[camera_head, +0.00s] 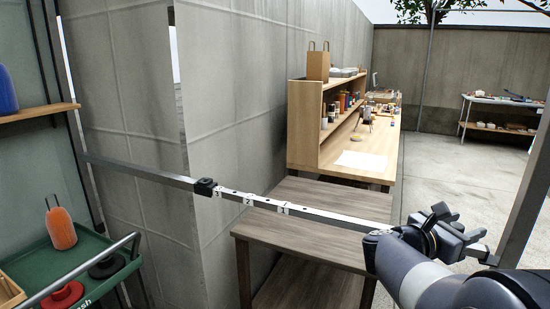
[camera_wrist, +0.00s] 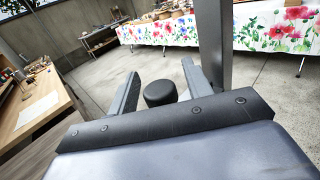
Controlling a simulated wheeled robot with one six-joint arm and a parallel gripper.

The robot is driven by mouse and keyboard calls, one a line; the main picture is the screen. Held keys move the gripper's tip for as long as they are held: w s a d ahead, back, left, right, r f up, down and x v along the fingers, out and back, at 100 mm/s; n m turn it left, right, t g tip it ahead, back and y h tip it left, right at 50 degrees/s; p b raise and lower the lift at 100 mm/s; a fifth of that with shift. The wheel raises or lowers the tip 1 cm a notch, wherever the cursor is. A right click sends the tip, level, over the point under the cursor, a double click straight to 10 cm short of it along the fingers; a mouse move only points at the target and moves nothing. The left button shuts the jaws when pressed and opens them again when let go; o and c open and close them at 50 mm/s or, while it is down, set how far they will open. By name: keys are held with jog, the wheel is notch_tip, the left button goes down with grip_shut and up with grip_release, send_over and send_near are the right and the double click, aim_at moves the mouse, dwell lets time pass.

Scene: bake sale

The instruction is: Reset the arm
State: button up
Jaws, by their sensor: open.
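My gripper (camera_wrist: 160,82) shows in the wrist view with its two dark fingers spread apart. A round black knob-like piece (camera_wrist: 160,94) appears between them, and no finger is seen to touch it. I cannot tell what it belongs to. In the head view my grey arm reaches in from the lower right corner, and its dark end overlaps the right part of a metal bar. I cannot tell whether they touch, and the fingers are hard to make out there.
The metal bar (camera_head: 325,216), marked 3, 2, 1, crosses the head view. A brown table (camera_head: 305,220) stands behind it, a wooden desk (camera_head: 375,165) farther back. A green cart (camera_head: 90,248) is at left. A grey post (camera_wrist: 214,40) rises close beyond my fingers. Open floor lies right.

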jog(key=shift+f+b, duration=0.2)
jog(key=shift+b, duration=0.9)
jog(key=v, duration=1.1)
jog(key=x, duration=1)
jog(key=shift+d+r, duration=0.2)
jog(key=shift+d, duration=0.2)
jog(key=shift+w+d+r+p, duration=0.15)
jog(key=shift+d+r+p, duration=0.05)
jog(key=shift+p, duration=0.6)
jog(key=shift+a+p, duration=0.2)
jog(key=shift+p, duration=0.7)
